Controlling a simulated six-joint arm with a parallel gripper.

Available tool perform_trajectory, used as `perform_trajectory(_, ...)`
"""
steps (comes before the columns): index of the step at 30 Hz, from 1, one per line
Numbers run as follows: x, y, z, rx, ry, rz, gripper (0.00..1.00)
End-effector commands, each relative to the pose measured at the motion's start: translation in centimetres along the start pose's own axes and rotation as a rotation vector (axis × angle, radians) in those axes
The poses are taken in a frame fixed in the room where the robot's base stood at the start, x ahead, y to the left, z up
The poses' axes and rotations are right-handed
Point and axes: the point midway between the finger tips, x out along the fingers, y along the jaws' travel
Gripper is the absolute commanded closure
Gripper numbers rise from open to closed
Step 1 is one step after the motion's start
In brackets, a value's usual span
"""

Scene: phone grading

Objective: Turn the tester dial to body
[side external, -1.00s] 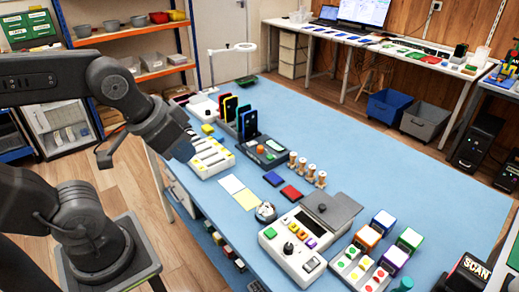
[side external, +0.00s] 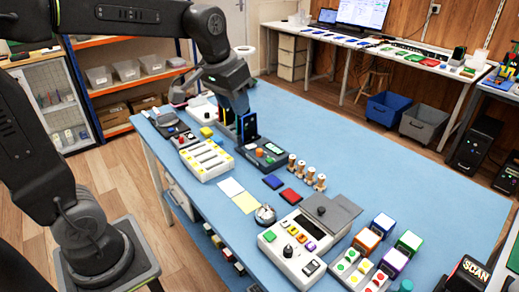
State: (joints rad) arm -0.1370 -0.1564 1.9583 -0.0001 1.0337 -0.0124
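The white tester box (side external: 273,258) stands at the near edge of the blue table, with a dark display and several coloured buttons. A black dial knob (side external: 288,251) sits on its top face; its pointer setting is too small to read. My gripper (side external: 240,112) is well behind and left of the tester, low over the upright blue phone (side external: 248,128) and its dark stand (side external: 265,155). The fingertips are hidden or blend with the dark parts there, so I cannot tell whether they are open, shut or touching the phone.
A grey plate (side external: 340,213) with a black knob adjoins the tester. Wooden pegs (side external: 310,176), red (side external: 292,196) and blue (side external: 273,181) pads, a round metal object (side external: 265,214) and coloured blocks (side external: 367,240) surround it. The table's right side (side external: 430,190) is clear.

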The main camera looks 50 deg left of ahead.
Motion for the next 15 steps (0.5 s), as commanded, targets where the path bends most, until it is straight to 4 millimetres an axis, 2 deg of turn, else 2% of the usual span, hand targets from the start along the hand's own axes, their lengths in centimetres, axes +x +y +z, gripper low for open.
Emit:
perform_trajectory(1, 1.1, -0.7, -2.0, -0.02, -0.029, -0.006, 0.65)
perform_trajectory(6, 5.1, -3.2, -7.7, -0.08, -0.106, -0.021, 0.65)
perform_trajectory(12, 11.6, -7.0, -12.7, -0.152, -0.196, -0.033, 0.65)
perform_trajectory(15, 15.1, -9.0, -14.3, -0.185, -0.237, -0.037, 0.65)
